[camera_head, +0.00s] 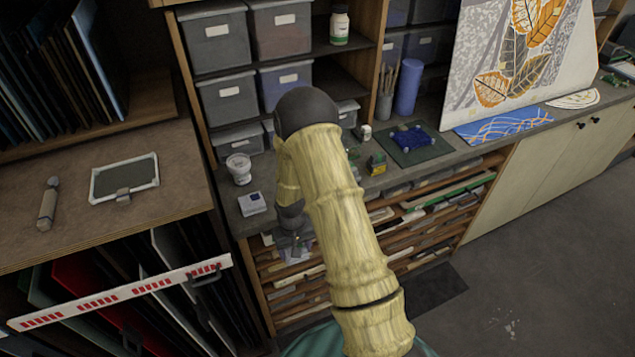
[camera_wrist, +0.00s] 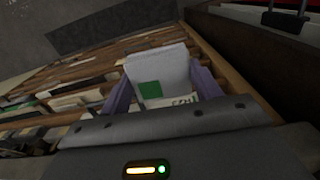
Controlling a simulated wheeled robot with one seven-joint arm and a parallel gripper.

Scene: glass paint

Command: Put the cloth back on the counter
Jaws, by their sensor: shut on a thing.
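In the head view my gripper (camera_head: 296,248) hangs low in front of the counter's front edge, over the open racks, mostly hidden behind my arm. The cloth is too small and covered to make out clearly there. The counter (camera_head: 232,213) runs behind my gripper, with bare grey room near its left end.
Racks of flat sheets (camera_head: 440,215) lie below. A wooden bench (camera_head: 95,230) stands left.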

